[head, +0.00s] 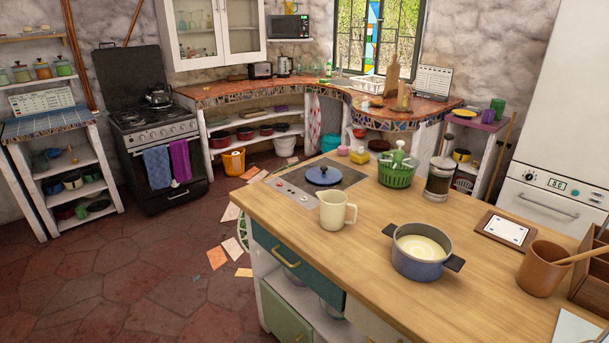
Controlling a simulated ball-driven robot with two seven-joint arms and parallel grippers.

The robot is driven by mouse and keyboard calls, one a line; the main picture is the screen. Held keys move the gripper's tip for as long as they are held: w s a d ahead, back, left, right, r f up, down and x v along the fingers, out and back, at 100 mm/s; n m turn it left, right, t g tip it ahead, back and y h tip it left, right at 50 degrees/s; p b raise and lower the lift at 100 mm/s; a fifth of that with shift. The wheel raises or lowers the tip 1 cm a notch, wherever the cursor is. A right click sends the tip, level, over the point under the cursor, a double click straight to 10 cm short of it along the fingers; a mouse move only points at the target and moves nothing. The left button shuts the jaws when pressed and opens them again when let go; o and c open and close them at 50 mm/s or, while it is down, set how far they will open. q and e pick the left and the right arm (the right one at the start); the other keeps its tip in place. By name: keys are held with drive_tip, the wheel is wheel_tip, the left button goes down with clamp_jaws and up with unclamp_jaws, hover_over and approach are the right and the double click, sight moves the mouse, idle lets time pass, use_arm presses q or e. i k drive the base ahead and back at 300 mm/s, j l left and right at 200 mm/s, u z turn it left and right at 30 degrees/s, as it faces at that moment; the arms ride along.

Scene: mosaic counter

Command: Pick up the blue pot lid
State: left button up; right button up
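The blue pot lid (323,175) lies flat on the dark cooktop (304,187) set into the far left end of the wooden counter. It has a dark knob on top. A cream mug stands just in front of it and a green basket to its right; the lid looks clear of both. A blue pot (421,252) without a lid stands nearer on the counter, with pale contents and dark side handles. Neither of my grippers shows in the head view.
The cream mug (337,209), green basket (397,171), glass jar (440,179), framed card (506,230) and brown utensil pot (542,269) stand on the wooden counter (455,305). Its front part is mostly bare. Paper sheets (217,257) lie on the floor to the left.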

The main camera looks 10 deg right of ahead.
sight(322, 174)
drive_tip(key=i+j+u, duration=0.5)
drive_tip(key=i+u, duration=0.25)
drive_tip(key=i, duration=0.15)
drive_tip(key=i+u, duration=0.4)
drive_tip(key=i+j, duration=0.15)
drive_tip(key=i, duration=1.55)
drive_tip(key=i+z, duration=0.45)
drive_tip(key=i+j+z, duration=0.15)
drive_tip(key=i+z, duration=0.3)
drive_tip(key=i, duration=0.2)
drive_tip(key=i+z, duration=0.15)
drive_tip(key=z, duration=0.25)
drive_tip(key=i+z, duration=0.15)
drive_tip(key=z, duration=0.3)
drive_tip(key=i+z, duration=0.2)
drive_tip(key=z, duration=0.2)
drive_tip(key=i+j+z, duration=0.1)
drive_tip(key=z, duration=0.35)
drive_tip(key=i+j+z, duration=0.15)
drive_tip(key=z, duration=0.25)
